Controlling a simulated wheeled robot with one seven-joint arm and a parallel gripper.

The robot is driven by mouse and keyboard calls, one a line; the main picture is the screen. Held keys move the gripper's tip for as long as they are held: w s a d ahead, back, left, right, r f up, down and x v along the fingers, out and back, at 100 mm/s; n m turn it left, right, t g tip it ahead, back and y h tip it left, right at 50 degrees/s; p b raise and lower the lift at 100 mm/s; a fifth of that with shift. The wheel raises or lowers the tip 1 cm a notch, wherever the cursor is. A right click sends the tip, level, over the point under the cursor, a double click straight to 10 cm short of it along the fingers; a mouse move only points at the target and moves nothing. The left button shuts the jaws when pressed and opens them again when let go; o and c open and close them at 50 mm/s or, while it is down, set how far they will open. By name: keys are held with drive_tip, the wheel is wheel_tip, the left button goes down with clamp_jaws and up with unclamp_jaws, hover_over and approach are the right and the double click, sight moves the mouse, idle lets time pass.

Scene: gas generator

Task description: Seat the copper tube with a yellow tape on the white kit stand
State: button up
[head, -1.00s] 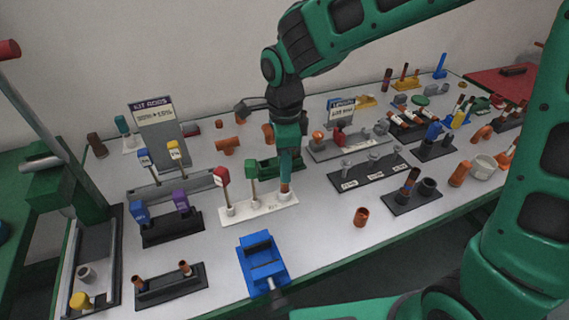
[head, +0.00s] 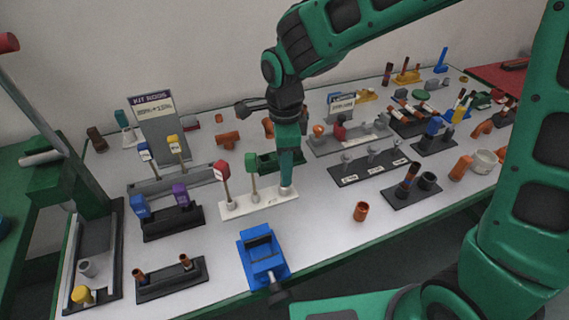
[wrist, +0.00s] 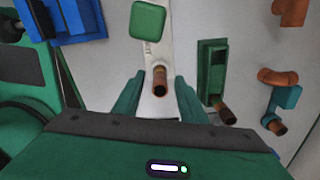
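The white kit stand (head: 258,206) lies in the middle of the table and carries a red-topped post (head: 221,172) and a green-topped post (head: 252,168). My gripper (head: 287,190) points down over the stand's right end. In the wrist view a copper tube (wrist: 159,80) stands at the end of the white strip, between my two fingers (wrist: 158,92). The fingers are apart, with a gap on each side of the tube. In the head view the fingers hide the tube. I cannot make out any yellow tape.
A green holder (wrist: 213,75) with a copper tube stands close beside the white stand. A blue vise-like block (head: 262,258) is in front, and a loose copper piece (head: 361,211) lies to the right.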

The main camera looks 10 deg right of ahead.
wheel_tip(320, 180, up, 11)
drive_tip(key=shift+f, duration=0.15)
idle(0.4)
drive_tip(key=s+d+n, duration=0.3)
drive_tip(key=d, duration=0.9)
drive_tip(key=s+d+n, duration=0.2)
drive_tip(key=d, duration=0.9)
drive_tip(key=s+d+f+n, duration=0.2)
drive_tip(key=s+d+n, duration=0.1)
drive_tip(key=s+d, duration=0.3)
drive_tip(key=s+d+f+n, duration=0.1)
drive_tip(key=s+d+n, duration=0.2)
drive_tip(key=s+d, duration=0.3)
drive_tip(key=s, duration=0.3)
drive_tip(key=shift+s+d+f, duration=0.15)
drive_tip(key=shift+s+f, duration=0.25)
